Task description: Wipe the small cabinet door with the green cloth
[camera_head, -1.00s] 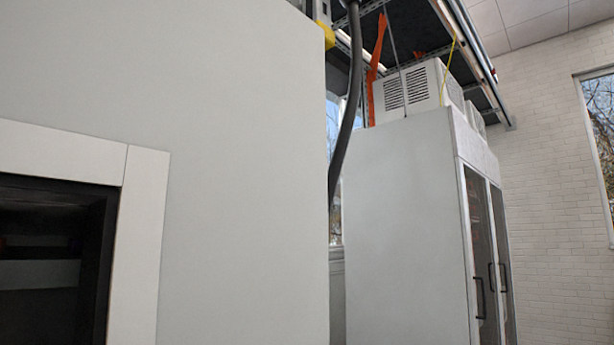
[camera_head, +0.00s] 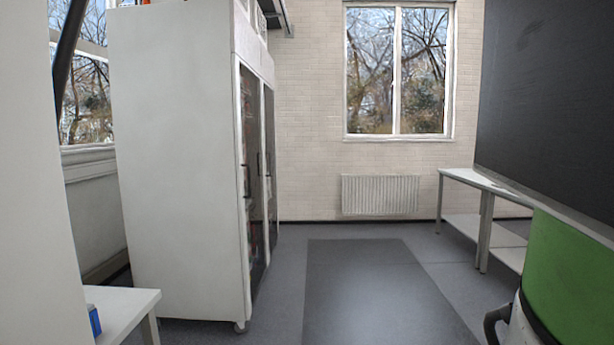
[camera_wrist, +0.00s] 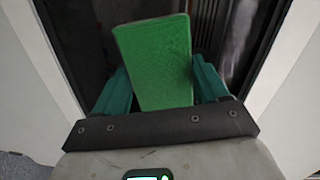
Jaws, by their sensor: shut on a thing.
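The green cloth (camera_wrist: 153,62) stands up as a flat, slightly tilted piece in the wrist view. My gripper (camera_wrist: 160,82) has two teal fingers, shut on the cloth's lower part from both sides. Beyond the cloth is a dark, glassy or open surface in a pale frame (camera_wrist: 290,70). I cannot tell whether this is the small cabinet door, nor whether the cloth touches it. In the head view neither my gripper nor the cloth is clearly identifiable.
A tall white cabinet (camera_head: 175,160) with dark glass doors stands left of centre. A white table (camera_head: 128,303) is at lower left, another bench (camera_head: 470,178) at right. A green-panelled object (camera_head: 575,275) is at lower right. The grey floor (camera_head: 375,290) between is clear.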

